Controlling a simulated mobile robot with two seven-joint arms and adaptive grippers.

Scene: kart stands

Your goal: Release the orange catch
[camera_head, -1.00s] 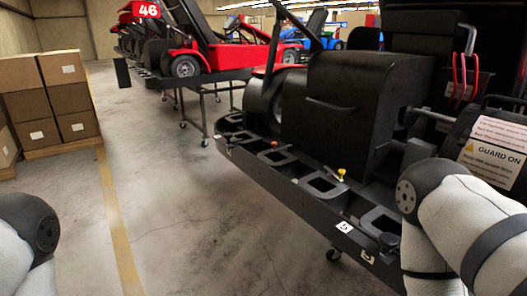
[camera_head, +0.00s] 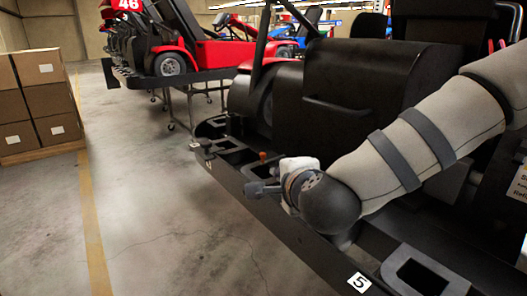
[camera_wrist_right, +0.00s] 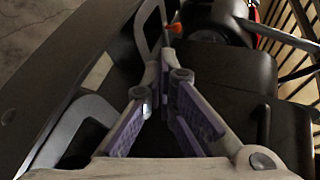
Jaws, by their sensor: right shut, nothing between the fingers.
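The orange catch (camera_head: 263,156) is a small knob on the edge rail of the black kart stand (camera_head: 262,215). In the right wrist view the orange catch (camera_wrist_right: 174,28) shows just beyond the fingertips, a little right of centre. My right gripper (camera_head: 260,188) reaches in over the rail, close to the catch on its near side. Its purple-padded fingers (camera_wrist_right: 165,68) come together at the tips with nothing between them. I see no contact between the fingers and the catch. My left gripper is out of view.
A black box-like cover (camera_head: 345,95) stands behind the rail. A red kart (camera_head: 215,52) sits on another stand. Cardboard boxes (camera_head: 40,95) are stacked left; the floor between is clear.

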